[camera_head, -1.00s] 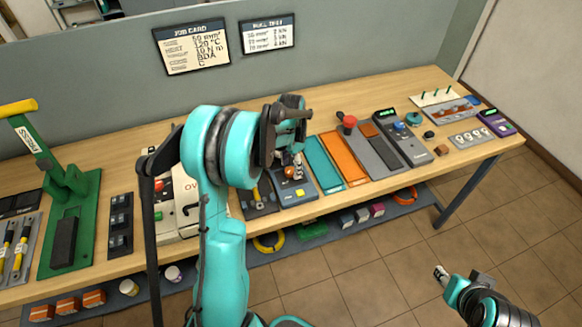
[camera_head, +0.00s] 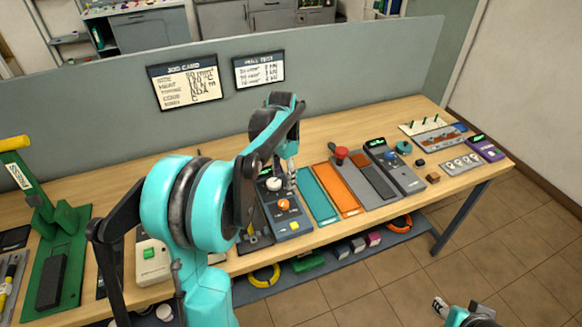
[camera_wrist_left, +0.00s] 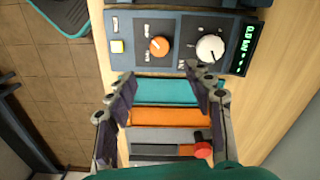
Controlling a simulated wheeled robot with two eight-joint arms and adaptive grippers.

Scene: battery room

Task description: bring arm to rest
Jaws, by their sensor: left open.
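My left gripper (camera_head: 287,168) is above the workbench (camera_head: 420,112) beside the dark tester with an orange and a white knob (camera_head: 284,205). In the left wrist view the gripper (camera_wrist_left: 163,82) is open and its fingers are apart with nothing held. The teal mat (camera_wrist_left: 168,91) and orange mat (camera_wrist_left: 170,117) show between and beyond the fingers. The tester (camera_wrist_left: 180,49) is just past the fingertips, with a green display. My right gripper (camera_head: 440,305) shows only in part at the bottom right edge, over the floor.
A green press (camera_head: 62,235) with a yellow handle stands at the left. A red button (camera_head: 342,152), a dark meter (camera_head: 397,170) and a purple meter (camera_head: 485,147) sit to the right. A grey partition (camera_head: 330,80) rises behind the bench. Bare wood lies along its back.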

